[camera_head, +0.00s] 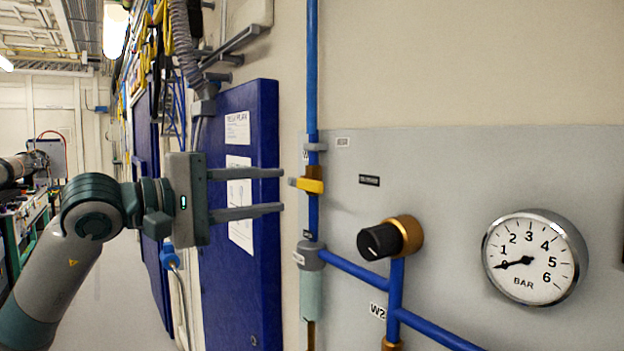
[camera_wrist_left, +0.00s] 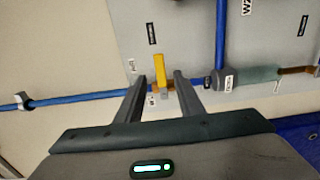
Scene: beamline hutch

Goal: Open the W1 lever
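The yellow lever (camera_head: 310,185) sits on a brass-coloured valve in the upright blue pipe (camera_head: 312,75), at the left edge of the grey panel. Its label is too small to read, so I cannot confirm it is W1. My left gripper (camera_head: 281,191) is open and empty just left of it, its two fingers level and pointing at the pipe. In the left wrist view the yellow lever (camera_wrist_left: 159,70) appears between the open fingertips of the gripper (camera_wrist_left: 161,80). I see no contact. My right gripper is not in view.
A black knob (camera_head: 380,241) on a brass body and a pressure gauge (camera_head: 534,258) reading near zero are on the grey panel (camera_head: 460,180). A W2 label (camera_head: 377,311) is below the knob. A blue door-like panel (camera_head: 262,120) stands close behind my left gripper.

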